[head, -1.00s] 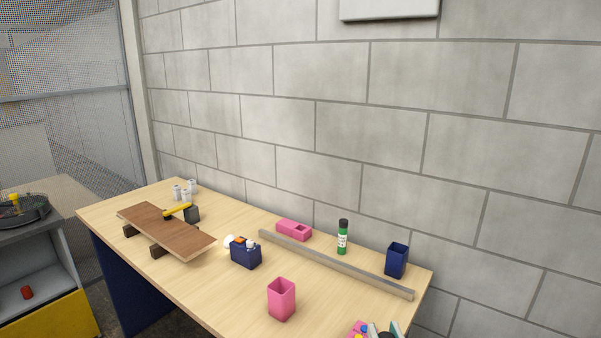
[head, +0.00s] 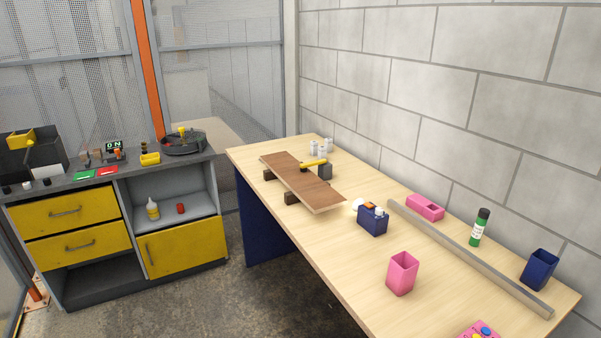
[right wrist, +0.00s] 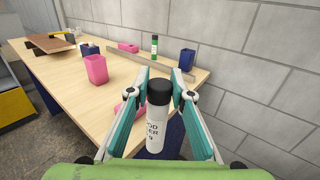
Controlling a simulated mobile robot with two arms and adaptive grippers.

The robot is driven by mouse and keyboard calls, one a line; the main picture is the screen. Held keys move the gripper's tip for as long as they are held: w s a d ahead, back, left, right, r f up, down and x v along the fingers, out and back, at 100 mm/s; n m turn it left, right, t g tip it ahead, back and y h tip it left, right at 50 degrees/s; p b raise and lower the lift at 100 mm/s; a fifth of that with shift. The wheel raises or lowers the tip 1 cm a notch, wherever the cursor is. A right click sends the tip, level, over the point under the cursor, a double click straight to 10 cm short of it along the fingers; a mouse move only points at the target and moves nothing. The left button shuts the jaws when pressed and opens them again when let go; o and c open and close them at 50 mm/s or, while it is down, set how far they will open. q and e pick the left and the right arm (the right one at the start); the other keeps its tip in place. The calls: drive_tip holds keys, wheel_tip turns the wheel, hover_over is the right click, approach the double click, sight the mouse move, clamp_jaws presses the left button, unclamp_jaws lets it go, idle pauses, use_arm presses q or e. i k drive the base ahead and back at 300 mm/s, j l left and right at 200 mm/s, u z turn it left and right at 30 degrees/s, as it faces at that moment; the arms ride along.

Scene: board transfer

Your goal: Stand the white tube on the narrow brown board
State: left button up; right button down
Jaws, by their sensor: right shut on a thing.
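The white tube (right wrist: 156,133) has a black cap and dark lettering. My right gripper (right wrist: 160,84) is shut on it near the cap, in the right wrist view, and holds it roughly upright in front of the table's near end. The narrow brown board (head: 300,181) lies across dark supports at the far left part of the table in the head view. It also shows at the upper left of the right wrist view (right wrist: 48,42), well away from the tube. Neither gripper shows in the head view. My left gripper is out of sight.
A yellow-handled hammer (head: 314,165) is beside the board, partly over it. Floor left of the table is clear.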

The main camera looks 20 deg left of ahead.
sight(318, 193)
drive_tip(key=i+j+u, duration=0.4)
drive_tip(key=i+j, duration=0.65)
